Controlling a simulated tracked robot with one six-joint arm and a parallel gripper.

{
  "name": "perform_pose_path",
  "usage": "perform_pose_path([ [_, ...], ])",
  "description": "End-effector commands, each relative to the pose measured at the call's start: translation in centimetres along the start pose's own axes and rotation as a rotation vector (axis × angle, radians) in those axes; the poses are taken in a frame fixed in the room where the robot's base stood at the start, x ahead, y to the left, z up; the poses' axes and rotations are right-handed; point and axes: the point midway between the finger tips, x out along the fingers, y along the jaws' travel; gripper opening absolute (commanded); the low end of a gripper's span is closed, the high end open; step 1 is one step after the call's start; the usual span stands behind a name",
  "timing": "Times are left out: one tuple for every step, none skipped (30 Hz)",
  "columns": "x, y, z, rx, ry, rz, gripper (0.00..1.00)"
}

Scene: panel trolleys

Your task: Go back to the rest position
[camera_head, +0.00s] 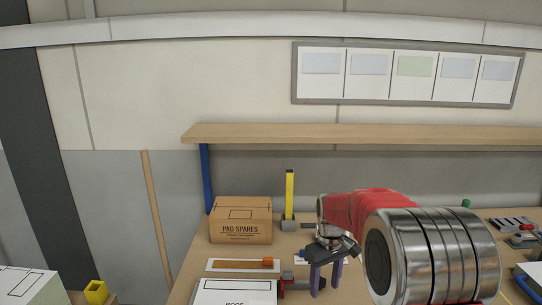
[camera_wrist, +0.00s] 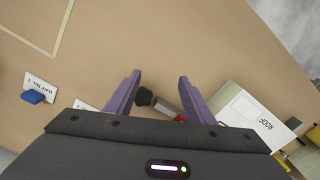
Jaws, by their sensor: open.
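My gripper (camera_head: 326,279) is at the end of my red-sleeved arm, above the workbench. In the wrist view my gripper (camera_wrist: 156,86) has its two purple fingers spread apart with nothing held between them. A dark knob and grey shaft of a tool (camera_wrist: 160,102) lie beyond the fingers, partly hidden by them. In the head view the gripper's fingers point down, close to a red and grey tool (camera_head: 290,284) on the bench. I cannot tell the exact height above the bench.
A cardboard box marked PAD SPARES (camera_head: 240,220) and a yellow upright piece (camera_head: 289,195) stand behind. A white box marked ROOF (camera_head: 235,291) is left of the gripper; it also shows in the wrist view (camera_wrist: 240,108). A wooden shelf (camera_head: 350,134) spans above. Bare bench shows in the wrist view.

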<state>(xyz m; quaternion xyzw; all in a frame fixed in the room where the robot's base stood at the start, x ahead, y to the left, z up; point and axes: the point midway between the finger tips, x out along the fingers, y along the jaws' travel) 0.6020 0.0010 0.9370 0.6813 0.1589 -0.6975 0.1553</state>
Motion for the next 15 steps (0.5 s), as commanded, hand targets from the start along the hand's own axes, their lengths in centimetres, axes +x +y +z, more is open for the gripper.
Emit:
perform_pose_path([
  [-0.6,-0.4,0.9,0.025,0.007,0.003,0.49],
  [-0.9,-0.7,1.4,0.041,0.01,0.005,0.49],
  [-1.4,-1.0,2.1,0.063,0.015,0.007,0.49],
  [-1.6,-1.3,2.7,0.08,0.018,0.008,0.49],
  [-2.0,-1.5,3.2,0.095,0.023,0.01,0.49],
  [-2.4,-1.9,3.9,0.116,0.03,0.012,0.49],
  [-2.7,-2.1,4.4,0.129,0.035,0.014,0.49],
  [-3.0,-2.4,4.9,0.144,0.039,0.015,0.49],
  [-3.5,-2.7,5.7,0.161,0.046,0.017,0.49],
  [-3.8,-2.9,6.2,0.175,0.051,0.019,0.49],
  [-4.0,-3.2,6.7,0.187,0.056,0.021,0.49],
  [-4.5,-3.5,7.3,0.204,0.064,0.023,0.49],
  [-4.8,-3.7,7.8,0.215,0.07,0.025,0.49],
  [-5.0,-4.0,8.4,0.227,0.075,0.026,0.49],
  [-5.4,-4.3,9.1,0.242,0.084,0.028,0.49],
])
